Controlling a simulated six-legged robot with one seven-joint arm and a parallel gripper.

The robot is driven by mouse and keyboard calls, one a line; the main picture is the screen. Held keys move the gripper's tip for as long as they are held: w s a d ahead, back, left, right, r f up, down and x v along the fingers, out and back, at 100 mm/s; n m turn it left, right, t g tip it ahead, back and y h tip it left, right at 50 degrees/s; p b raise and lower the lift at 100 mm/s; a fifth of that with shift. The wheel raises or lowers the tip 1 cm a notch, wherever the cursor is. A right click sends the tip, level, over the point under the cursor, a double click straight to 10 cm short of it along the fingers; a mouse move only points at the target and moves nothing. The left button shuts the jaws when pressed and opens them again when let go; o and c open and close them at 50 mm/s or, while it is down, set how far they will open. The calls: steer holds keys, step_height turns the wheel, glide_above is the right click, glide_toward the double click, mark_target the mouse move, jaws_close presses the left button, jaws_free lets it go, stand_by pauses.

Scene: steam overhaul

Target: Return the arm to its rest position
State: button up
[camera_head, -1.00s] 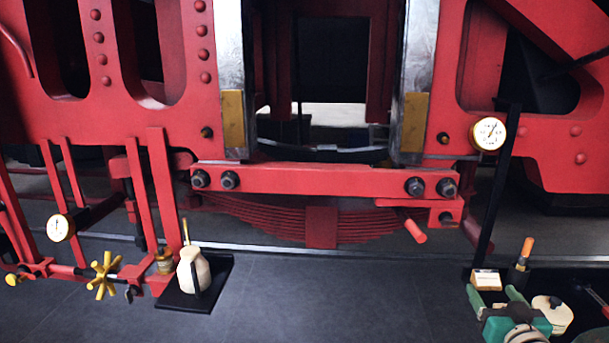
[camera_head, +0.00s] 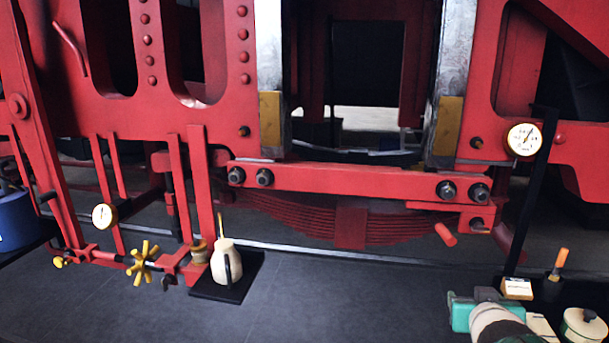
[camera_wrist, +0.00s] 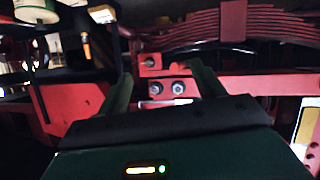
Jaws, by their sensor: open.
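My gripper (camera_wrist: 166,84) is open and empty in the wrist view, its two green fingers apart. Beyond them are the red crossbar (camera_wrist: 240,88) and its bolts, which look upside down in that view. I cannot tell whether the fingers touch anything, but no contact shows. In the head view my cream and green arm (camera_head: 495,322) shows at the lower right edge, low in front of the floor. The fingers do not show clearly there.
A cream oil can (camera_head: 226,262) stands on a black mat at left. A yellow valve wheel (camera_head: 143,262) and dial gauges (camera_head: 523,139) are near the red frame. The middle floor is clear.

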steer(key=s+a+f+n+g+y, duration=0.1)
steer(key=s+a+g+y, duration=0.2)
steer(key=s+a, duration=0.3)
steer(key=s+a+n+g+y, duration=0.2)
steer(key=s+a, duration=0.5)
steer(key=a, duration=0.8)
steer(key=shift+a+f+n+g+y, duration=0.3)
steer(key=shift+f+g+y, duration=0.1)
steer(key=shift+g, duration=0.2)
steer(key=shift+s, duration=0.1)
